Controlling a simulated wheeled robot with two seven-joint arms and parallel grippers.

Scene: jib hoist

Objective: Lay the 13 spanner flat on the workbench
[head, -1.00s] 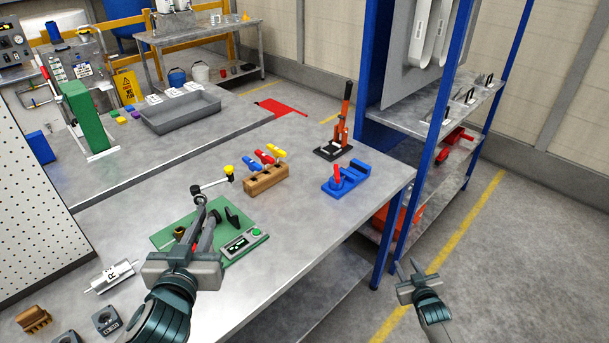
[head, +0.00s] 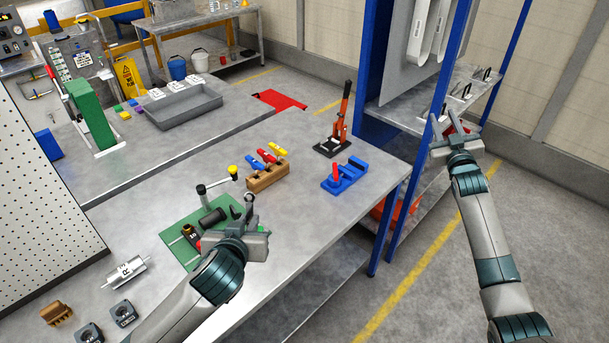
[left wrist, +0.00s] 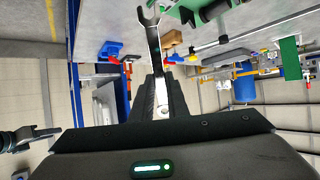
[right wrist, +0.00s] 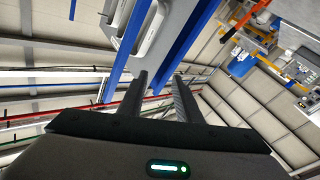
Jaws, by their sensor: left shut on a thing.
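The spanner (left wrist: 153,40) is a silver open-ended one, seen in the left wrist view standing out from between my left fingers (left wrist: 160,98). Its size mark is not readable. In the head view my left gripper (head: 248,222) is shut on the spanner (head: 249,204), over the workbench's (head: 305,215) front edge, just right of the green mat. The spanner's lower part is hidden by the fingers. My right gripper (head: 456,130) is open and empty, raised in front of the blue shelving; its parted fingers show in the right wrist view (right wrist: 163,95).
The green mat (head: 178,251) carries a black cylinder and small parts. A wooden block (head: 268,180) with coloured-handled tools, a blue fixture (head: 345,176) and an orange press (head: 338,130) stand behind. Bare bench lies between mat and blue fixture.

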